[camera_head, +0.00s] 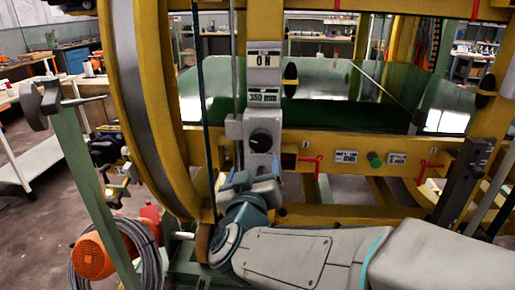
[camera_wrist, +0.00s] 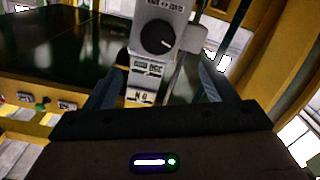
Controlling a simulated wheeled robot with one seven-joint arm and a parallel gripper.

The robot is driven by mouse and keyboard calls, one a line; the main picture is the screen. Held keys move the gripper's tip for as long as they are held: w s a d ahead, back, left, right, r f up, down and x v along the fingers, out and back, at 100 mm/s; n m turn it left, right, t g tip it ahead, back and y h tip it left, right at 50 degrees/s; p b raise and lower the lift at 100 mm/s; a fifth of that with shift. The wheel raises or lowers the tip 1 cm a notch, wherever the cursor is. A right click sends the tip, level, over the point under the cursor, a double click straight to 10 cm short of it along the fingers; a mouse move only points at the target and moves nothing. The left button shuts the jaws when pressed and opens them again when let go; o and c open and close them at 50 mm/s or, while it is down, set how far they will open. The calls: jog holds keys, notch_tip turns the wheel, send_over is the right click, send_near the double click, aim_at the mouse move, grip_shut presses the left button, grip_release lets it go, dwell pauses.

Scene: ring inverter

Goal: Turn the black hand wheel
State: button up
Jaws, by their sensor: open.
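A round black knob (camera_head: 261,140) with a white pointer mark sits on the grey control box (camera_head: 263,104); it is the likeliest black hand wheel. It shows in the wrist view (camera_wrist: 157,37) at the upper middle. My gripper (camera_head: 254,181) is just below the knob in the head view, fingers pointing at the grey column. In the wrist view my gripper (camera_wrist: 158,82) has its fingers wide apart, one on each side of the column's lower picture part, with nothing clearly held. Two black oval wheels, seen nearly edge-on, are at the upper middle (camera_head: 290,80) and right (camera_head: 487,91).
A large yellow ring frame (camera_head: 145,105) stands left of the column. A yellow crossbeam (camera_head: 380,145) with labels and red handles runs right. A thin dark vertical rod (camera_head: 203,100) stands close left of the box. Green panels (camera_head: 330,116) lie behind.

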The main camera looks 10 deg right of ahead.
aim_at(260, 142)
jog(key=p+x, duration=0.5)
jog(key=x, duration=0.8)
jog(key=shift+w+d, duration=0.3)
jog(key=shift+w, duration=0.05)
jog(key=c, duration=1)
